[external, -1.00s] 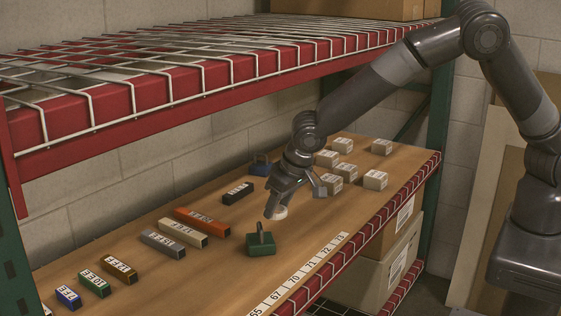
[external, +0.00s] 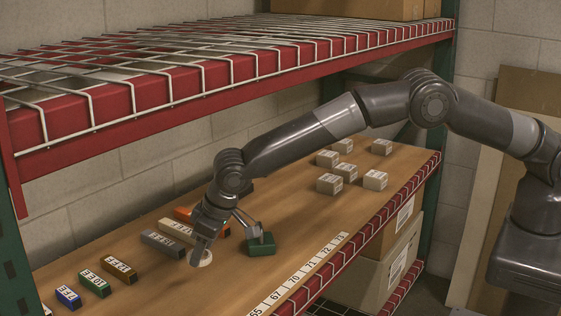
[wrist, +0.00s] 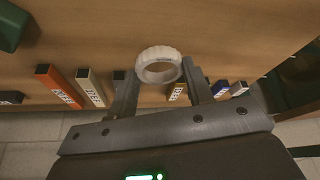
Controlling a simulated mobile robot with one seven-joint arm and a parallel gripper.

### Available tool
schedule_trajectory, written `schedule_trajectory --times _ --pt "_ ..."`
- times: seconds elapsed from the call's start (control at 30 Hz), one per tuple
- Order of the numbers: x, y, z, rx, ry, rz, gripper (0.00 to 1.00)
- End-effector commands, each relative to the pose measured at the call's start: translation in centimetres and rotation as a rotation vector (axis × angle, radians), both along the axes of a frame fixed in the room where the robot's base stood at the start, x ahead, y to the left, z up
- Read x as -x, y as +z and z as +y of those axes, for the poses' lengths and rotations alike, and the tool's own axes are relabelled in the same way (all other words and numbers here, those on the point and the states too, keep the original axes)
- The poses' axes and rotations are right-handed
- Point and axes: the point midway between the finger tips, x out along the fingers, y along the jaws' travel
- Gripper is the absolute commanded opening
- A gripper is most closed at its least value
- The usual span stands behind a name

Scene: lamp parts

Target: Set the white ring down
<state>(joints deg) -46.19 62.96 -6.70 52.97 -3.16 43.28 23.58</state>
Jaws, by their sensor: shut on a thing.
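My gripper (external: 203,250) is shut on the white ring (external: 207,259), in front of the grey and beige labelled bars. In the wrist view the white ring (wrist: 158,51) sits between the two fingertips of my gripper (wrist: 161,72), its round opening facing the camera. In the external view the near finger hides part of the ring. The ring is close to the wooden shelf board (external: 160,285); I cannot tell whether it touches. A green block (external: 262,247) stands just right of the ring, apart from it, with part of my gripper assembly overlapping its top.
Grey (external: 162,243), beige (external: 176,229) and orange (external: 184,214) bars lie behind my gripper. Brown (external: 119,269), green (external: 94,283) and blue (external: 68,296) bars lie left. Several pale boxes (external: 330,184) stand at the right. A wire upper shelf (external: 200,70) hangs above. The front board is clear.

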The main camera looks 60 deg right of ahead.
Motion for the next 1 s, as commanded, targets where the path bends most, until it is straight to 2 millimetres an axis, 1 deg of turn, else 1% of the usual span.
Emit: schedule_trajectory --times 0.2,0.43,0.53,0.6,0.97,1.0 --pt "0.1 -3.3 0.0 0.002 0.000 0.001 0.25" --pt "0.0 -5.8 0.0 0.000 0.000 0.001 0.25" --pt "0.1 -7.5 0.0 0.002 0.000 0.001 0.25" --pt "0.0 -8.2 0.0 0.000 0.000 0.000 0.25" --pt "0.0 -8.7 0.0 0.000 0.000 0.000 0.25" --pt "0.0 -8.8 0.0 0.000 0.000 0.000 0.47"
